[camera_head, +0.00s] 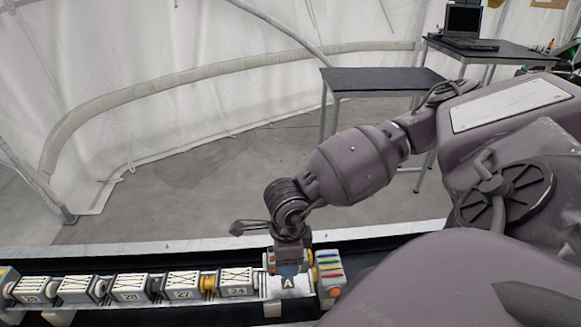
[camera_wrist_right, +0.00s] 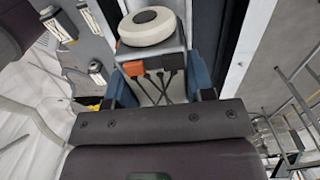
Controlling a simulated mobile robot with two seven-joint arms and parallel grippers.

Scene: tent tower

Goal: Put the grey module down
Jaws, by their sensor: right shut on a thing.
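The grey module (camera_wrist_right: 150,68) shows in the right wrist view with a round white cap on top, orange and black plugs and dark cables on its face. My right gripper (camera_wrist_right: 162,88) is shut on it, with a blue finger at each side. In the head view my right gripper (camera_head: 289,264) points down over the dark rail at the right end of the module row, just above a white plate marked A (camera_head: 288,283). It hides most of the module there, and I cannot tell whether the module touches the rail. My left gripper is not in view.
A row of numbered white modules (camera_head: 130,288) stands on the rail to the left, close to the gripper. A module with coloured stripes (camera_head: 330,272) stands just right of it. Behind are open floor, a dark-topped table (camera_head: 380,80) and a laptop (camera_head: 462,25) on another table.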

